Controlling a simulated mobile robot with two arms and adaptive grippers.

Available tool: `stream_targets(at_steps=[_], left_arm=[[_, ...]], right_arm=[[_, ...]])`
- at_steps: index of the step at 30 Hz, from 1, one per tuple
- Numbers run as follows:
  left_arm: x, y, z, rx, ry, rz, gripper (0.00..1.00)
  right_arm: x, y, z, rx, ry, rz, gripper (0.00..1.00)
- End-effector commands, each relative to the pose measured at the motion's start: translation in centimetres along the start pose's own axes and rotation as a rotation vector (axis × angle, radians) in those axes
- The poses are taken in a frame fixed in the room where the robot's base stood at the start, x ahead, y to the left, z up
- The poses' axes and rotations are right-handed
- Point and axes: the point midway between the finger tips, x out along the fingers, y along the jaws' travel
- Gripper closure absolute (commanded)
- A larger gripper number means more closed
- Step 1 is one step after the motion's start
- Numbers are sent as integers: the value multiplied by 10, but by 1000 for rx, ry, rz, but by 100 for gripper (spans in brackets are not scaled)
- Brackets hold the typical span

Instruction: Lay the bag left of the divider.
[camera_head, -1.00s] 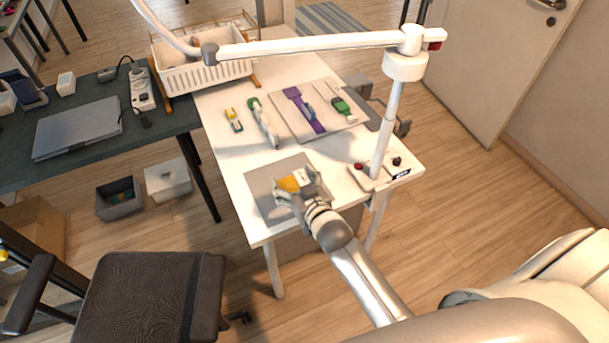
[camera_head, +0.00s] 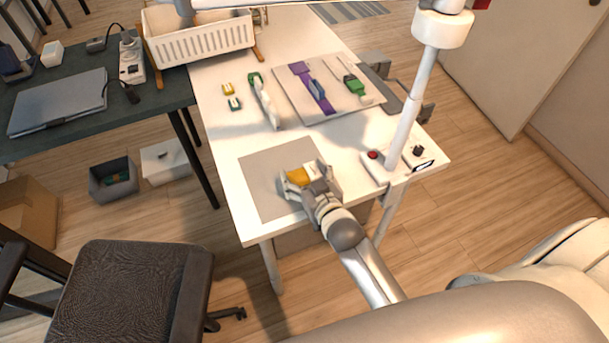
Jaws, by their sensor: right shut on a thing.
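My right gripper (camera_head: 312,179) is over the right part of the grey mat (camera_head: 262,190) near the table's front edge. It is shut on a small yellow-and-white bag (camera_head: 297,176), partly hidden by the fingers. I cannot tell whether the bag touches the mat. A long white upright piece (camera_head: 266,106), with green at its far end, stands farther back and looks like the divider. Left of it lie a small yellow piece (camera_head: 228,89) and a teal piece (camera_head: 235,103). My left gripper is not in view.
Right of the divider a pale board (camera_head: 290,92) holds purple and green tools. A lamp post (camera_head: 410,110) rises from a base with knobs at the right edge. A white basket (camera_head: 200,42) stands at the back. White tabletop is free between mat and divider.

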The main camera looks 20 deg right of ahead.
Motion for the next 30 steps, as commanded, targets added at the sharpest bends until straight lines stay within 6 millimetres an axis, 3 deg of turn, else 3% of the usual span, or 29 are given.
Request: stream_targets(at_steps=[4,10,11,15,30], left_arm=[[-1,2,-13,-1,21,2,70],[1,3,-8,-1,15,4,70],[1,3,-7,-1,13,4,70],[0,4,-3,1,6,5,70],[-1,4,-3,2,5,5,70]], right_arm=[[0,0,-1,1,0,0,45],[1,0,3,1,-1,0,45],[1,0,3,1,-2,0,19],[0,0,2,1,-2,0,1],[-5,0,0,1,-2,0,0]])
